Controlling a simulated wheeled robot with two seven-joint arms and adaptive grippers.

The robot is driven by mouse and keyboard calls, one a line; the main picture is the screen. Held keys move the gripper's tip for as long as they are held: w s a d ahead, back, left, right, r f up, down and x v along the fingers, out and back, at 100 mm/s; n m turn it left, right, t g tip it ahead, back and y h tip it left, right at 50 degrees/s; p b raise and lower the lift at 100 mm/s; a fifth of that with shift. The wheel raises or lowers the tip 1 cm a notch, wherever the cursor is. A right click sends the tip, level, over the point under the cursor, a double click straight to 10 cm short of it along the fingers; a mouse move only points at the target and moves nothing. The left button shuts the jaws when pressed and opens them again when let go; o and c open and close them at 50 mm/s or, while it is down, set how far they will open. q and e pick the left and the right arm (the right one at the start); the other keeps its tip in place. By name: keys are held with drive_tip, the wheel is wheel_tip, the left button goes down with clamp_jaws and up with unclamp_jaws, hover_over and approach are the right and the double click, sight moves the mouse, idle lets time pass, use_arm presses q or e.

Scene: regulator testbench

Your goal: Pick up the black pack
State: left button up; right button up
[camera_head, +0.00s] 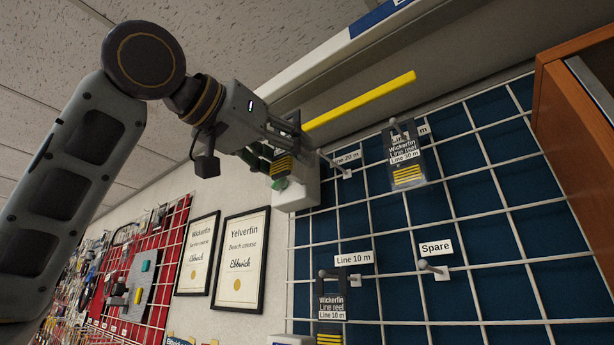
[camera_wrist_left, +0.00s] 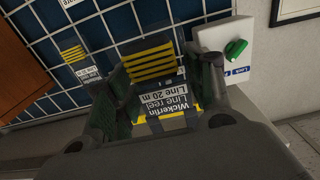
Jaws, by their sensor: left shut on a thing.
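My left gripper (camera_head: 280,150) is up at the left edge of the grid wall, shut on a black pack (camera_head: 283,166) with yellow stripes. In the left wrist view the held pack (camera_wrist_left: 150,62) sits between the two fingers (camera_wrist_left: 165,90), its label reading Line 20 m upside down. The peg labelled 20 m (camera_head: 346,173) is bare. A similar black pack marked Line 30 m (camera_head: 405,158) hangs to the right, and one marked Line 10 m (camera_head: 331,307) hangs lower down. My right gripper is not in view.
A white box (camera_head: 305,190) with a green knob (camera_wrist_left: 236,48) is right beside the held pack. A yellow bar (camera_head: 360,100) runs above the grid. The Spare peg (camera_head: 432,268) is empty. A wooden cabinet (camera_head: 575,140) stands at the right; framed certificates (camera_head: 240,262) hang at left.

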sight(280, 151)
use_arm(q)
drive_tip(key=shift+b+v, duration=0.55)
drive_tip(key=shift+v, duration=2.45)
